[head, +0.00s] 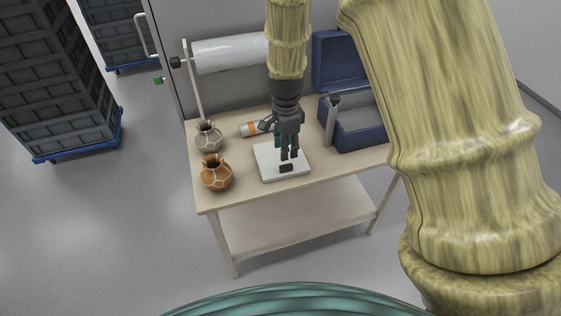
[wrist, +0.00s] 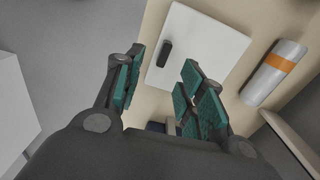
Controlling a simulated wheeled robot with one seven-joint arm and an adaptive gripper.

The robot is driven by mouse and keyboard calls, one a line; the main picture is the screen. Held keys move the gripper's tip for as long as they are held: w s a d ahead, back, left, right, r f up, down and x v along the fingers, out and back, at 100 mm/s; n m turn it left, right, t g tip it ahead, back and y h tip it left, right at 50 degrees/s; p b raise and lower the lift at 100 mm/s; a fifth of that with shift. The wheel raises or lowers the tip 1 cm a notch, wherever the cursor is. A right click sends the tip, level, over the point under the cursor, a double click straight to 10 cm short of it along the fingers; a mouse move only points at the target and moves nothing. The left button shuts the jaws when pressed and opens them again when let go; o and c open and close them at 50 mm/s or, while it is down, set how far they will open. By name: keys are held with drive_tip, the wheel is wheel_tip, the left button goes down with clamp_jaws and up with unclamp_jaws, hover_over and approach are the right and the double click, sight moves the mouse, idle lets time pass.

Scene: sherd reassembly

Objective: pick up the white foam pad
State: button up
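A white foam pad (head: 268,160) lies flat on the wooden table. A small dark block (head: 286,168) rests on it. In the wrist view the pad (wrist: 206,45) fills the upper middle, with the dark block (wrist: 165,52) near its upper left part. My gripper (head: 289,156) points down above the pad in the head view and hides part of it. In the wrist view my gripper (wrist: 158,85) shows its two green-padded fingers spread apart, with nothing between them. I cannot tell the exact height of the fingertips over the pad.
An orange pot (head: 216,173) and a grey pot (head: 209,137) stand at the table's left. A white tube with an orange band (head: 250,129) lies behind the pad. An open blue case (head: 358,136) is at the right. A white roll (head: 228,54) hangs behind the table (head: 245,195).

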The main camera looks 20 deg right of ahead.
sight(282, 166)
drive_tip(key=shift+w+a+f+m+p, duration=0.15)
drive_tip(key=shift+w+f+m, duration=0.1)
drive_tip(key=shift+f, duration=0.3)
drive_tip(key=shift+w+a+f+m+p, duration=0.15)
drive_tip(key=shift+w+f, duration=0.1)
drive_tip(key=shift+f, duration=0.3)
drive_tip(key=shift+s+a+f+p, duration=0.1)
drive_tip(key=shift+f+p, duration=0.4)
drive_tip(key=shift+f, duration=1.2)
drive_tip(key=shift+a+f+p, duration=0.1)
drive_tip(key=shift+f+p, duration=0.35)
drive_tip(key=shift+f, duration=1.25)
clamp_jaws()
